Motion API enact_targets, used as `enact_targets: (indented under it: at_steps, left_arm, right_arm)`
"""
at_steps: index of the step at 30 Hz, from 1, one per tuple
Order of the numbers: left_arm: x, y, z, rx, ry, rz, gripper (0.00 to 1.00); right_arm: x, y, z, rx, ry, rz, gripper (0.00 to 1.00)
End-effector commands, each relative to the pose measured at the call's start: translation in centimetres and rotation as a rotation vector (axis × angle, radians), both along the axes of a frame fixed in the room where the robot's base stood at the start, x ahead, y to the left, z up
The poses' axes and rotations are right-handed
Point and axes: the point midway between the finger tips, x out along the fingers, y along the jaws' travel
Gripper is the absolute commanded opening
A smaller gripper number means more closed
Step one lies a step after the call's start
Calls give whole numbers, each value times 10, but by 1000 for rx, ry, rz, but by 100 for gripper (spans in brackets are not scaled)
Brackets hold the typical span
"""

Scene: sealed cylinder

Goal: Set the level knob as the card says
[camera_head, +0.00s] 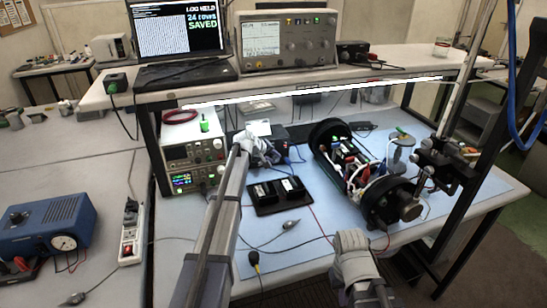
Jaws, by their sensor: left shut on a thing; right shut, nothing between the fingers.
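My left arm reaches up from the bottom to the back of the blue mat. My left gripper (265,153) is at the front of a dark box (279,133) with blue leads. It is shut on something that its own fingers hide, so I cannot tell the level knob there. A small whitish card or sheet (258,127) shows just behind the gripper, its text too small to read. My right gripper (350,242) is shut and empty over the front edge of the bench, away from the instruments.
Stacked instruments (192,155) with lit displays stand left of the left gripper. A black tray (280,196) lies in front of it. An open cylinder assembly (352,165) with black end rings lies to the right. A laptop (180,35) on the shelf reads "LOG HELD 24 rows SAVED".

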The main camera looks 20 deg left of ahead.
Motion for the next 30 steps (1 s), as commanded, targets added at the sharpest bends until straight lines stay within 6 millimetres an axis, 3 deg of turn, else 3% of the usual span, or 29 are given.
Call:
enact_targets:
  at_steps: [12,30]
  left_arm:
    - [6,-8,8,281,190,-4,0]
    - [9,-15,5,617,421,0,0]
  right_arm:
    - [0,0,43,0,0,0,0]
    - [0,0,53,0,0,0,0]
